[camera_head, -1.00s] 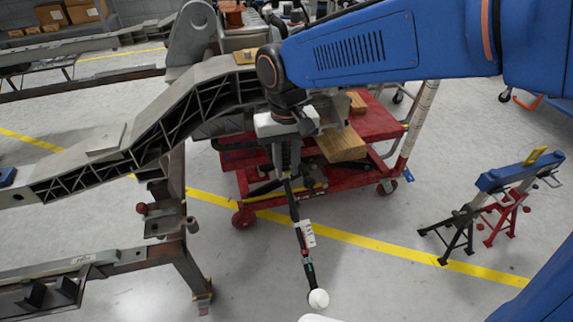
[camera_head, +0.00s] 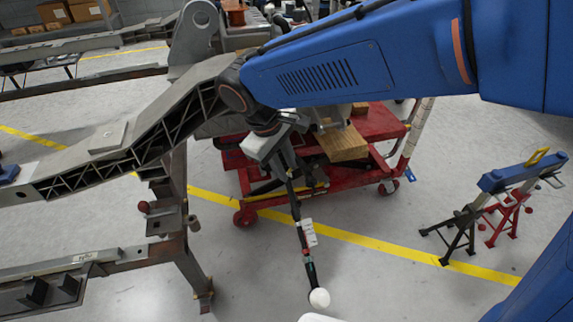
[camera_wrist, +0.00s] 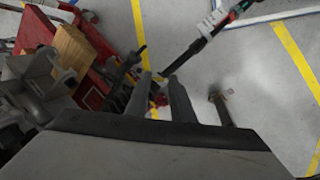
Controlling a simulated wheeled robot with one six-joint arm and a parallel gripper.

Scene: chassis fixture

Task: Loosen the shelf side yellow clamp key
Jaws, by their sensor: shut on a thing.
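My gripper (camera_head: 285,158) hangs from the blue arm, in front of the red cart. Its dark fingers also show in the wrist view (camera_wrist: 160,80). They appear shut on the near end of a long black rod (camera_head: 297,216), which has a white label, red and teal bands and a white ball at its lower end. The rod also shows in the wrist view (camera_wrist: 190,50), running to the upper right. The exact contact is small and dark. I cannot make out a yellow clamp key with certainty; my arm and wrist hide part of the chassis.
The grey chassis beam (camera_head: 150,140) on its fixture fills the left. The red cart (camera_head: 375,130) with a wooden block (camera_head: 342,145) stands behind my gripper. A blue-topped stand (camera_head: 515,173) with a yellow piece (camera_head: 537,156) is at the right. Floor between is clear.

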